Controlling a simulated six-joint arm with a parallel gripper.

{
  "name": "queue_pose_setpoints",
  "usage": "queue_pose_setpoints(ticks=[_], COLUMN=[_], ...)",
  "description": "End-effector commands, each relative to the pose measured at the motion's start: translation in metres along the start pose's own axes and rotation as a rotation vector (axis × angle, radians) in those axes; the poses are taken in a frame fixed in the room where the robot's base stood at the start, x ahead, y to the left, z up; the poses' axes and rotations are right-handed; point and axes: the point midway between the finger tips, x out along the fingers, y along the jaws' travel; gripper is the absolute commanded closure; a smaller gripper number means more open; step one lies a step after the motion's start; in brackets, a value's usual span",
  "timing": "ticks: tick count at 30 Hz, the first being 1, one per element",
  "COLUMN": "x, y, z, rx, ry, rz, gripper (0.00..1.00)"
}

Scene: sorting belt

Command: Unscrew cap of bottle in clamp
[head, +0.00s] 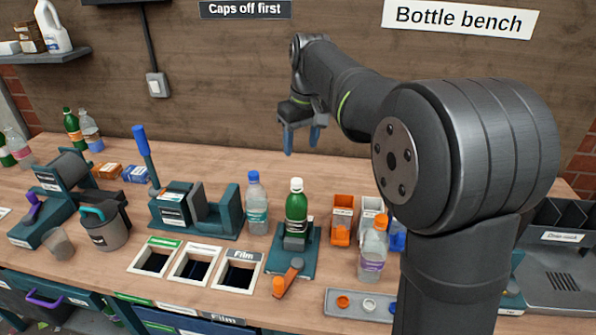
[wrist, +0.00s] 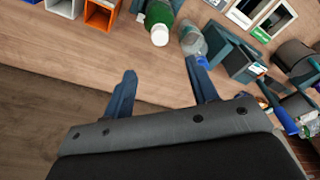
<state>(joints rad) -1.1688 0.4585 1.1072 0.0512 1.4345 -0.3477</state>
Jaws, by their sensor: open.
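A green bottle (head: 297,208) with a white cap (head: 296,185) stands upright in a dark teal clamp (head: 304,251) on the bench. The clamp has an orange-ended lever (head: 288,276) at its front. In the wrist view the white cap (wrist: 160,36) and green bottle (wrist: 160,12) show at the top, beyond my fingers. My gripper (head: 302,142) is open and empty, raised behind and above the bench. Its two blue fingers are spread wide in the wrist view (wrist: 163,88), apart from the bottle.
A clear blue-capped bottle (head: 256,205) stands just left of the clamp, and an orange-capped clear bottle (head: 373,249) stands to the right. Orange and white bins (head: 342,226) are right of the clamp. A grey tray (head: 340,316) of caps lies in front. Labelled openings (head: 238,270) are front left.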

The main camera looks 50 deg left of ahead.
Motion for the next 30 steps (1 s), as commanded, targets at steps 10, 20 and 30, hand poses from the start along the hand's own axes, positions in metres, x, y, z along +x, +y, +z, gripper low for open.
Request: queue_pose_setpoints(ticks=[10,20,30], x=[0.071,0.11,0.114], y=[0.0,0.0,0.0], z=[0.0,0.0,0.0], rx=[-0.001,-0.001,-0.001], ry=[-0.004,-0.001,0.0], rz=[-0.001,0.0,0.0], gripper=[0.47,0.47,0.47])
